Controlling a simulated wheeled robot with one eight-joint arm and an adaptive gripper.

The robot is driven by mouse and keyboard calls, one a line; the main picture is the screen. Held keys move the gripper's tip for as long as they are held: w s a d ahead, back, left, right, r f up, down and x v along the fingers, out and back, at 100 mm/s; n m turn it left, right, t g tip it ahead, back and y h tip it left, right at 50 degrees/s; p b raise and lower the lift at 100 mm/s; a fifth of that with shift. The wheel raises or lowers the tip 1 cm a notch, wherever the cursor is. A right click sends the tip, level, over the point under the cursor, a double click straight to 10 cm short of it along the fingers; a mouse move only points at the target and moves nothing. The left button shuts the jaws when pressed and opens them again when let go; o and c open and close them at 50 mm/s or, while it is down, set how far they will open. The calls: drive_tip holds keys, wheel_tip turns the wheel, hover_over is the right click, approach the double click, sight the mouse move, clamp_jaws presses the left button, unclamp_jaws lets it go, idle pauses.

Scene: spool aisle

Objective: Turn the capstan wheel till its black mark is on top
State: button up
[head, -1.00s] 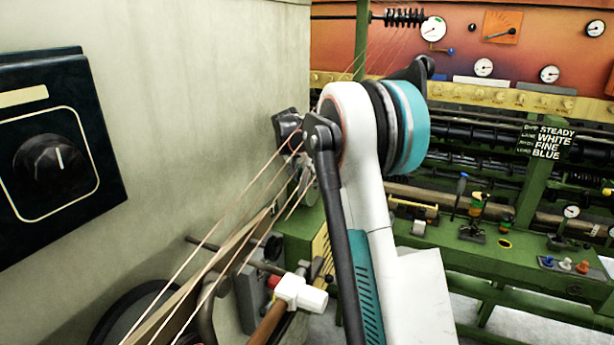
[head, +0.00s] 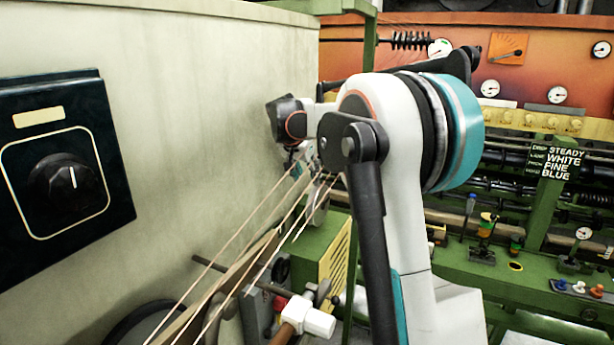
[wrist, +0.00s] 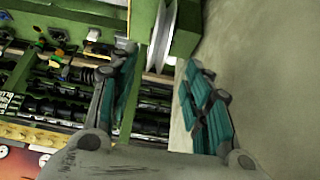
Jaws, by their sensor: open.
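The capstan wheel (wrist: 164,35) shows edge-on as a pale grey rim at the top centre of the wrist view, beside a green post. A pale round part that looks like this wheel (head: 318,210) is partly hidden behind strands and my arm in the head view. I cannot see its black mark. My gripper (wrist: 160,62) is open and empty, with teal-padded fingers either side of the wheel's line in the wrist view. It seems short of the rim; I cannot tell the gap. In the head view my gripper (head: 308,168) is small and partly hidden, near the pale wall.
Taut strands (head: 240,250) run from the lower left up to near my gripper. A black panel with a knob (head: 72,183) is on the pale wall (head: 210,120) at left. A white-headed mallet (head: 308,318) is below. A green bench (head: 540,282) with small parts stands right.

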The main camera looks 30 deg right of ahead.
sight(319, 186)
drive_tip(key=w+d+r+y+p, duration=0.15)
drive_tip(key=d+r+p, duration=0.25)
drive_tip(key=p, duration=0.5)
drive_tip(key=shift+g, duration=0.4)
drive_tip(key=x, duration=0.4)
drive_tip(key=p+x, duration=0.1)
drive_tip(key=x, duration=0.9)
drive_tip(key=shift+w+a+f, duration=0.2)
drive_tip(key=shift+f, duration=0.05)
clamp_jaws()
